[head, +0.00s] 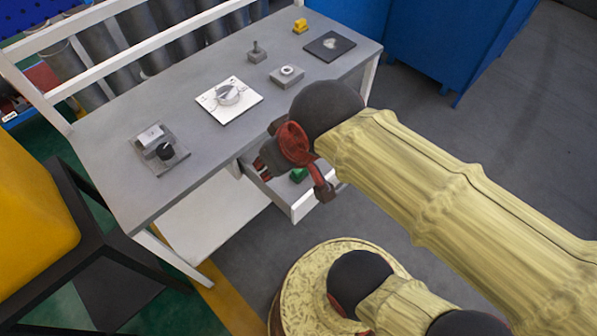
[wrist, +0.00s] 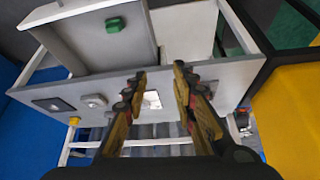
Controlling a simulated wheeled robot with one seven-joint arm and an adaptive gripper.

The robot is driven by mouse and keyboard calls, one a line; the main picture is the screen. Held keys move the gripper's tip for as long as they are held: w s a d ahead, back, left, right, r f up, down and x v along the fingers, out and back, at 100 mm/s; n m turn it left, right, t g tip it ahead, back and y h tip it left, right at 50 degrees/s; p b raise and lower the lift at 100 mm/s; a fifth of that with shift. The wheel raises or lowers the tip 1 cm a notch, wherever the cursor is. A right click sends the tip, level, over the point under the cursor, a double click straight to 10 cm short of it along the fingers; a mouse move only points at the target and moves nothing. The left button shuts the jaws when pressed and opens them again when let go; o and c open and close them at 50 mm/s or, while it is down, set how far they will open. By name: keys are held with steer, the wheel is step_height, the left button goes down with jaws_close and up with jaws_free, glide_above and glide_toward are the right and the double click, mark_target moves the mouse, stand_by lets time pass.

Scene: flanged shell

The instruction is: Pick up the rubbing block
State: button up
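A small green block (head: 298,175) lies in the open drawer (head: 304,206) under the tabletop; I cannot tell for sure that it is the rubbing block. The green block shows in the wrist view (wrist: 116,24) at the upper left, inside the drawer (wrist: 88,47). A yellow block (head: 300,26) stands at the tabletop's far end. My gripper (head: 262,167) is over the table's front edge, near the drawer, partly hidden by my arm. In the wrist view my gripper (wrist: 160,72) has its fingers apart with nothing held between them, and the green block is left of them.
The grey table (head: 200,135) holds a tray with a white block and black cylinder (head: 160,150), a white plate with a disc (head: 228,100), a ringed grey block (head: 287,76), a knobbed block (head: 257,54) and a dark mat (head: 329,46). A yellow-and-black object (head: 35,190) stands left.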

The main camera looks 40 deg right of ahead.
mark_target(299, 168)
steer(key=shift+o, duration=0.2)
